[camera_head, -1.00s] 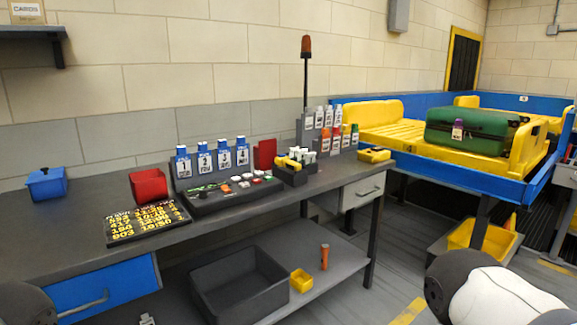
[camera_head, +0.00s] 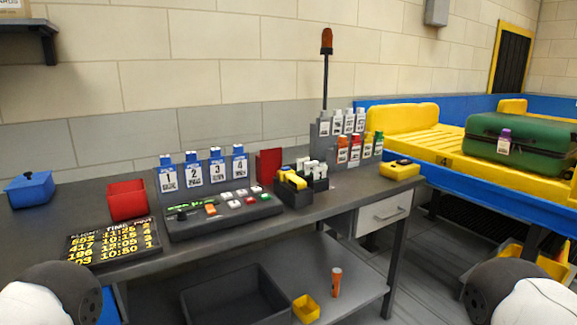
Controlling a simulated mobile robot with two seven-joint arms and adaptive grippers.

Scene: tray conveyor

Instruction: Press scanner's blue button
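A yellow and black device (camera_head: 292,180) rests in a dark holder on the grey bench and looks like a hand scanner. Another yellow device (camera_head: 399,170) lies flat at the bench's right end, and I cannot tell which one is the scanner. A dark panel (camera_head: 222,217) with white, red, green and orange keys lies left of the holder. Rounded parts of my own arms show at the bottom left and bottom right corners. Neither gripper is in view.
The bench (camera_head: 340,199) also bears a red bin (camera_head: 127,201), a blue box (camera_head: 29,190), a flight board (camera_head: 112,242) and numbered blue tags. A grey crate (camera_head: 237,300) sits on the lower shelf. A green suitcase (camera_head: 520,142) lies on the yellow conveyor (camera_head: 410,127).

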